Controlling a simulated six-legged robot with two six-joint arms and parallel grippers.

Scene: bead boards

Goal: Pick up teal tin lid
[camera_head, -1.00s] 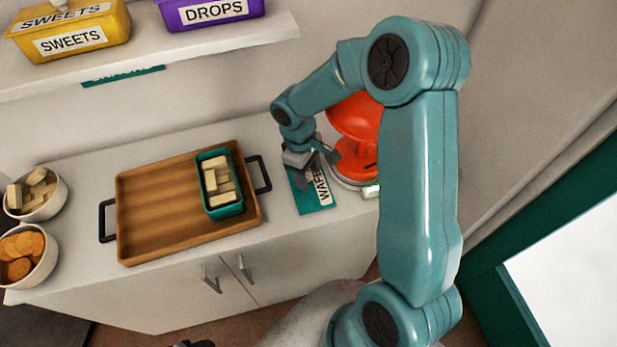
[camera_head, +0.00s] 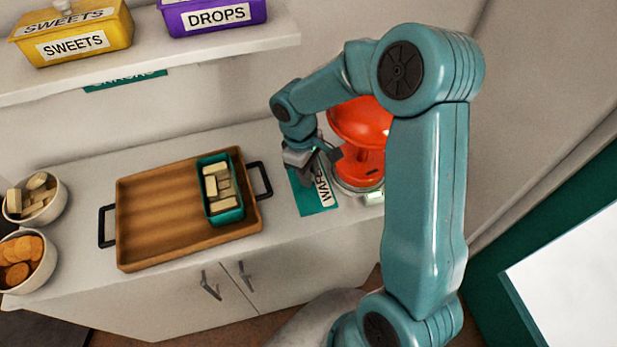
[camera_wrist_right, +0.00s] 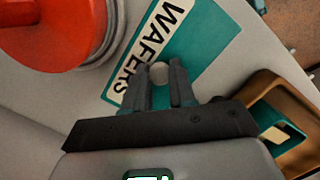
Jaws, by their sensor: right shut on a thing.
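The teal tin lid (camera_head: 313,201) with a white WAFERS label lies flat, on or just over the white counter, right of the tray. It also shows in the right wrist view (camera_wrist_right: 205,45). My right gripper (camera_head: 320,160) is over the lid, shut on its round pale knob (camera_wrist_right: 159,72). Whether the lid touches the counter is hard to tell. The open teal tin (camera_head: 227,217) holds several pale wafers and stands in the tray's right part. My left gripper is not in view.
A red scale (camera_head: 362,125) stands close right of the lid. The wooden tray (camera_head: 150,215) with black handles is to the left. A shelf (camera_head: 150,60) with yellow and purple tins hangs above.

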